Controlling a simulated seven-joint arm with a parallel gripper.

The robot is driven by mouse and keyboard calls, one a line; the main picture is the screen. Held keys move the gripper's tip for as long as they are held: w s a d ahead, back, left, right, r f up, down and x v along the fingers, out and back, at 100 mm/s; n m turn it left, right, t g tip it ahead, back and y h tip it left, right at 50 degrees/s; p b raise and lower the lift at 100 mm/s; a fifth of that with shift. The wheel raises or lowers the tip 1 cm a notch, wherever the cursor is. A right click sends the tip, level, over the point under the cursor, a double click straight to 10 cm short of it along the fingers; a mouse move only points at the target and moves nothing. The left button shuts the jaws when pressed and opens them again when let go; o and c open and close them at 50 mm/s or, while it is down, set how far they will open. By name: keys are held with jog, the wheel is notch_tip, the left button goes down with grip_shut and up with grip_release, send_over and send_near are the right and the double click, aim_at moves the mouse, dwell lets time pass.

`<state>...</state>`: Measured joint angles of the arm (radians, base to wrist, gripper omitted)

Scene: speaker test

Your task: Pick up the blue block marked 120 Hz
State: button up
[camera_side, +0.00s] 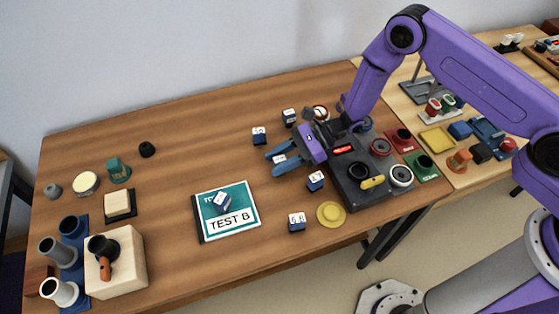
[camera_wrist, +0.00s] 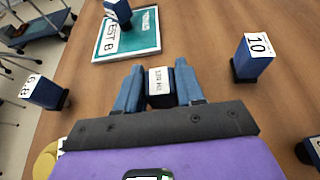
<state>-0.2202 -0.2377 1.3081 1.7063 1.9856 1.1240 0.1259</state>
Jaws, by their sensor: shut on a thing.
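My gripper (camera_side: 273,161) is over the middle of the wooden table, its blue fingers pointing left. It is shut on a blue block with a white label (camera_side: 279,158). In the wrist view the block (camera_wrist: 160,88) sits between the two fingers (camera_wrist: 159,70), label facing the camera. The label has small dark print that I cannot read for certain. I cannot tell whether the block touches the table or is lifted. The fingers hide its sides.
Several other labelled blue blocks stand nearby, one marked 10 (camera_wrist: 256,58) and one (camera_side: 222,202) on the TEST B book (camera_side: 240,238). A dark control panel (camera_side: 350,196) and a yellow disc (camera_side: 331,215) lie to the right. The table's left middle is mostly clear.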

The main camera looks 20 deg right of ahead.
jog(key=shift+r, duration=0.45)
notch_tip(320, 180, up, 2)
jog(key=s+d+r, duration=0.9)
jog(key=s+r, duration=0.1)
jog(key=shift+s, duration=0.4)
